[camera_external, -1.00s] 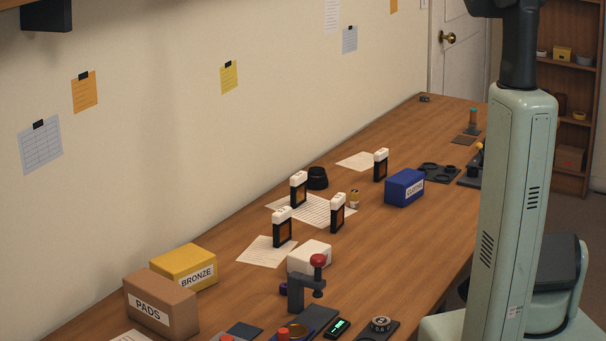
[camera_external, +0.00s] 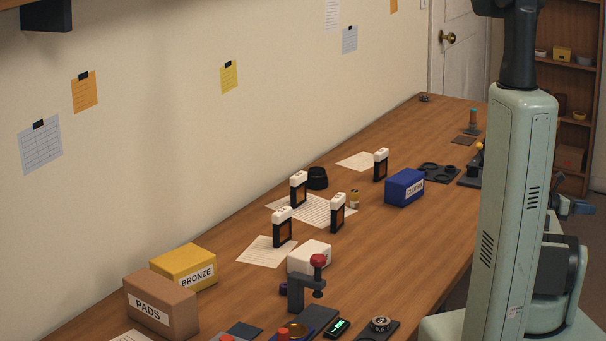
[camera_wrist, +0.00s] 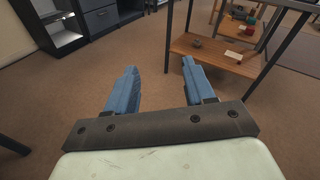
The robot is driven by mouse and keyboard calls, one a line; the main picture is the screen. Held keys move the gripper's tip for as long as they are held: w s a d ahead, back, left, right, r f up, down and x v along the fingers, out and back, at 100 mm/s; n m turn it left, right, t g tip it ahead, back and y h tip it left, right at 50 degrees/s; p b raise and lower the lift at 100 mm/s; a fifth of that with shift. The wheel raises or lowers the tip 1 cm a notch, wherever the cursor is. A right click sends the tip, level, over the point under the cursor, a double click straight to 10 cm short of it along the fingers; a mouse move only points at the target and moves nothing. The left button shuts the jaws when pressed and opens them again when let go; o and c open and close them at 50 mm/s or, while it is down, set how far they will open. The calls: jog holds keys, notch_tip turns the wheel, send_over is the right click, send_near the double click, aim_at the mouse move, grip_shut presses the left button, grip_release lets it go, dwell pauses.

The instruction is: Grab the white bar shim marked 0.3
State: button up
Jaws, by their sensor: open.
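Several upright black frames with white bars on top stand on the wooden bench: one at the back (camera_external: 381,153), one at the left middle (camera_external: 299,176), one at the right middle (camera_external: 338,198) and one at the front (camera_external: 282,214). Marks on the bars are too small to read, so I cannot tell which is 0.3. My gripper (camera_wrist: 159,66) is open and empty, its blue fingers apart above the floor in the wrist view. In the external view part of it (camera_external: 574,208) shows right of my column, off the bench and far from the bars.
On the bench (camera_external: 400,250) stand a blue box (camera_external: 405,188), a yellow BRONZE box (camera_external: 184,267), a brown PADS box (camera_external: 160,303), a white block (camera_external: 309,257) and a red-knobbed clamp (camera_external: 318,262). A black cylinder (camera_external: 317,178) is near the back frames.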

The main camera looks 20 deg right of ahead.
jog(key=w+a+r+n+t+h, duration=0.1)
jog(key=w+a+r+n+t, duration=0.1)
jog(key=w+a+r, duration=0.45)
jog(key=w+a+r+n+t+y, duration=0.1)
jog(key=w+a+r+n+t, duration=0.3)
jog(key=a, duration=1)
jog(key=w+a+r+m+t, duration=0.15)
jog(key=w+a, duration=0.35)
jog(key=a, duration=0.9)
notch_tip(320, 180, up, 5)
jog(key=n+t+y, duration=0.6)
jog(key=t+y, duration=0.1)
send_over(334, 200)
jog(key=shift+s+r, duration=0.1)
jog(key=shift+s, duration=0.05)
jog(key=shift+f, duration=2.4)
notch_tip(334, 200, down, 2)
jog(key=shift+x, duration=1.2)
jog(key=shift+w+d+f, duration=0.15)
jog(key=shift+w, duration=0.1)
